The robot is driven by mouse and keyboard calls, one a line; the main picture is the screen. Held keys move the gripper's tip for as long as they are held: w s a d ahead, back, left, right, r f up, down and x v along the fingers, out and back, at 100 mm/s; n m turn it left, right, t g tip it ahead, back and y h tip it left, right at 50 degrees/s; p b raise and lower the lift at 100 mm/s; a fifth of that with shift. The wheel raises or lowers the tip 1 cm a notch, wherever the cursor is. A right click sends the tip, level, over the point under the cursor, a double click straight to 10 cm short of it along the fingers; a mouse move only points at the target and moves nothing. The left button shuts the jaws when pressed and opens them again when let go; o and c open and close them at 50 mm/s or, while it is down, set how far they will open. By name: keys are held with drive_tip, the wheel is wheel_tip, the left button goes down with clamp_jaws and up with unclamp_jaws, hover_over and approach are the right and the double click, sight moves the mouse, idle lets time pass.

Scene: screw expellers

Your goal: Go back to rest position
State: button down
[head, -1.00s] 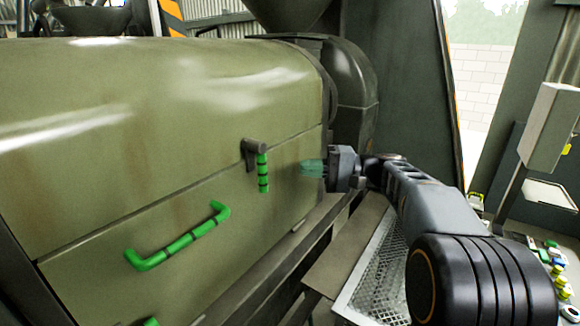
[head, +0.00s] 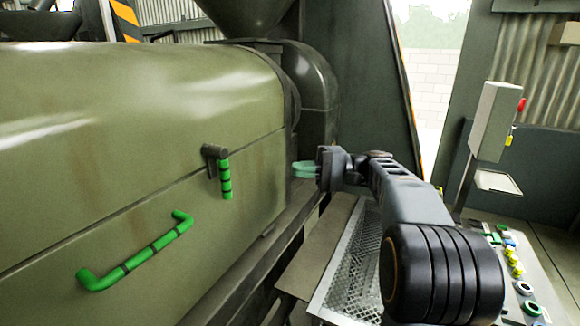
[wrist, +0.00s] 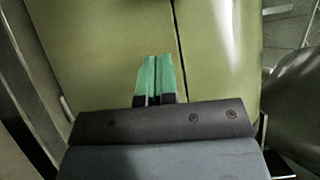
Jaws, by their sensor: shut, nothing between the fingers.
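My gripper (head: 303,169) is at the middle of the head view, right of the olive-green machine cover (head: 130,130). Its two green fingers lie together with nothing between them. They also show side by side in the wrist view (wrist: 156,78), with the green cover (wrist: 215,60) beyond them. The gripper is apart from the short green vertical handle (head: 226,180), which hangs from a dark pivot on the cover to its left.
A long green handle (head: 140,258) is on the lower panel. A perforated metal tray (head: 350,255) lies below my arm. A control panel with coloured buttons (head: 515,265) and a grey box on a post (head: 494,120) stand at the right.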

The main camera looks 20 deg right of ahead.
drive_tip(key=s+f+m+h+p, duration=0.1)
drive_tip(key=s+f+m+h, duration=0.15)
drive_tip(key=f+h, duration=0.45)
drive_tip(key=s+f+m+h, duration=0.1)
drive_tip(key=s+f+h, duration=0.25)
drive_tip(key=f, duration=0.75)
drive_tip(key=s+f+n+h+p, duration=0.2)
drive_tip(key=s+n+h, duration=0.4)
drive_tip(key=s, duration=0.6)
drive_tip(key=shift+s+a+t+h+p, duration=0.2)
drive_tip(key=shift+s+t+h+p, duration=0.15)
drive_tip(key=shift+h, duration=0.4)
